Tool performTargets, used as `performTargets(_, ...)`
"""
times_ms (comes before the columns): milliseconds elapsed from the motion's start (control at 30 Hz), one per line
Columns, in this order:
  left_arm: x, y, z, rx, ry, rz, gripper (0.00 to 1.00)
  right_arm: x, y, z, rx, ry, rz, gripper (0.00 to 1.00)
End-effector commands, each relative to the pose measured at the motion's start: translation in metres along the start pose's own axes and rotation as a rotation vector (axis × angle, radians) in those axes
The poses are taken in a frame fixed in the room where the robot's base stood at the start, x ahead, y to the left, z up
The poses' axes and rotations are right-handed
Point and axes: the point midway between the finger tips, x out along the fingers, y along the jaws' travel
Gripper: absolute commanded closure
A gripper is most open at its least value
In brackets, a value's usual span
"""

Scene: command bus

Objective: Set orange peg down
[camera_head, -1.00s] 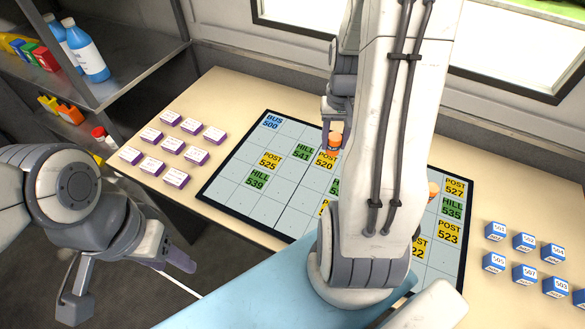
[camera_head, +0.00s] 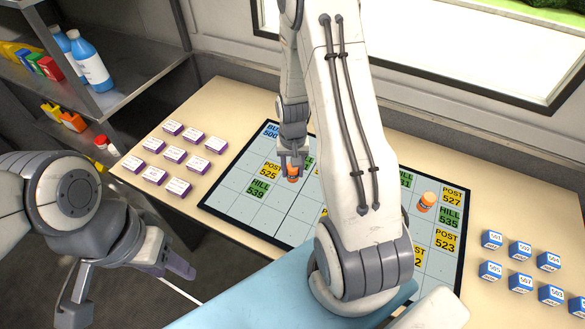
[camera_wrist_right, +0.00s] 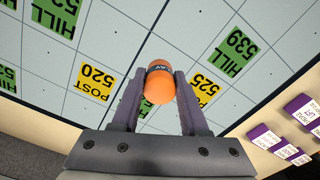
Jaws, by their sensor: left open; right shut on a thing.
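The orange peg (camera_head: 292,173) is in my right gripper (camera_head: 291,168), above the upper left part of the gridded board (camera_head: 222,203). In the right wrist view the orange peg (camera_wrist_right: 160,85) with a dark lettered band sits between the two fingers of my right gripper (camera_wrist_right: 160,92), near the POST 520 and POST 525 labels. Whether its base touches the board is hidden. My left gripper (camera_head: 130,290) is open and empty, off the table at the lower left. A second orange peg (camera_head: 427,201) stands on the board's right part, near POST 527.
Several purple-sided blocks (camera_head: 174,154) stand left of the board and several blue blocks (camera_head: 520,250) right of it. Yellow POST and green HILL labels lie on the board. A shelf (camera_head: 140,70) with blue bottles (camera_head: 90,62) is at the left. My right arm covers the board's middle.

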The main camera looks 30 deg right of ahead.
Motion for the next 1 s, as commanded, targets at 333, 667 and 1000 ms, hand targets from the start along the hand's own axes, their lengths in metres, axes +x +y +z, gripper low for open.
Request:
performTargets(333, 0.003, 0.0, 0.0, 0.0, 0.0, 0.0, 0.5, 0.003, 0.0, 0.0, 0.0, 0.001, 0.0, 0.49)
performTargets(667, 0.002, 0.0, 0.0, 0.0, 0.0, 0.0, 0.5, 0.003, 0.0, 0.0, 0.0, 0.001, 0.0, 0.26)
performTargets(1000, 0.003, 0.0, 0.0, 0.0, 0.0, 0.0, 0.5, -0.036, 0.0, -0.002, 0.0, 0.008, -0.002, 0.26)
